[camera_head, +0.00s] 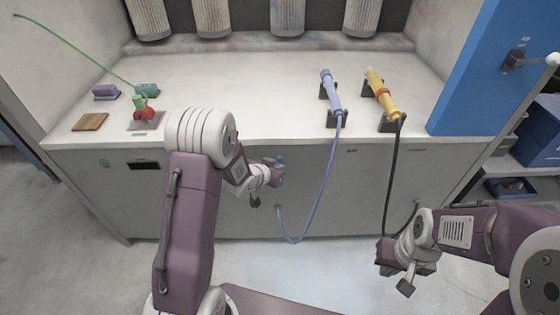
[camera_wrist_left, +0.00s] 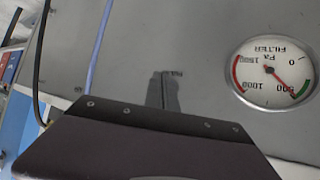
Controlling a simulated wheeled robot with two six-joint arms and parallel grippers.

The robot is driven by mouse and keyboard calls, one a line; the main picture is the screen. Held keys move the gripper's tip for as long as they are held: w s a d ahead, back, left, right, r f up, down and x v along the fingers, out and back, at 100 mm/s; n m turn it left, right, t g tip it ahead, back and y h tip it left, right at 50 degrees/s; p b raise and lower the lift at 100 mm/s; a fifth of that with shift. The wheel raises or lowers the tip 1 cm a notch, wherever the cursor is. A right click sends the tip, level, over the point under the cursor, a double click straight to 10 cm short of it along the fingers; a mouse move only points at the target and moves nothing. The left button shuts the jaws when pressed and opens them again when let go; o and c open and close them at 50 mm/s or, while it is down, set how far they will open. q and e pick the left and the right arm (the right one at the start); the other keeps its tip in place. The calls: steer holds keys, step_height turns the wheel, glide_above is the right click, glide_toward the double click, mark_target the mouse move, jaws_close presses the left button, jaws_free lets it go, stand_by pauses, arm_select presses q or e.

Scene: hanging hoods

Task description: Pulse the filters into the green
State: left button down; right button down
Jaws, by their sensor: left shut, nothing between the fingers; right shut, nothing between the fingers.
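Several pale ribbed filter cartridges (camera_head: 211,18) hang at the back above the worktop. A round white gauge marked FILTER Pa (camera_wrist_left: 272,72) shows upside down in the left wrist view. Its red needle points near 500, close to the end of a green arc; a red arc lies on the opposite side. I cannot make out the gauge in the head view. A red knob (camera_head: 144,115) with a green part stands on a grey plate at the worktop's left. My left gripper (camera_head: 279,170) is shut and empty before the cabinet front. My right gripper (camera_head: 404,272) is shut and empty, low at the right.
A blue tool (camera_head: 331,90) and a yellow tool (camera_head: 382,94) rest in black holders, their hoses hanging over the front edge. A purple block (camera_head: 105,91), wooden block (camera_head: 90,122) and teal piece (camera_head: 147,89) lie at left. The worktop's middle is clear. A blue panel (camera_head: 475,75) stands right.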

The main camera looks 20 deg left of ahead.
arm_select(q)
steer(key=shift+w, duration=0.2)
steer(key=shift+w+a, duration=0.15)
steer(key=shift+w, duration=0.1)
steer(key=shift+w+a+p, duration=0.1)
steer(key=shift+w+p, duration=0.25)
stand_by(0.7)
stand_by(0.3)
steer(key=shift+s+d, duration=0.25)
steer(key=shift+s, duration=0.5)
steer(key=s, duration=0.2)
steer(key=s+d+b, duration=0.1)
steer(key=s, duration=0.1)
steer(key=shift+s+d, duration=0.2)
steer(key=shift+s, duration=0.2)
steer(key=shift+r, duration=0.1)
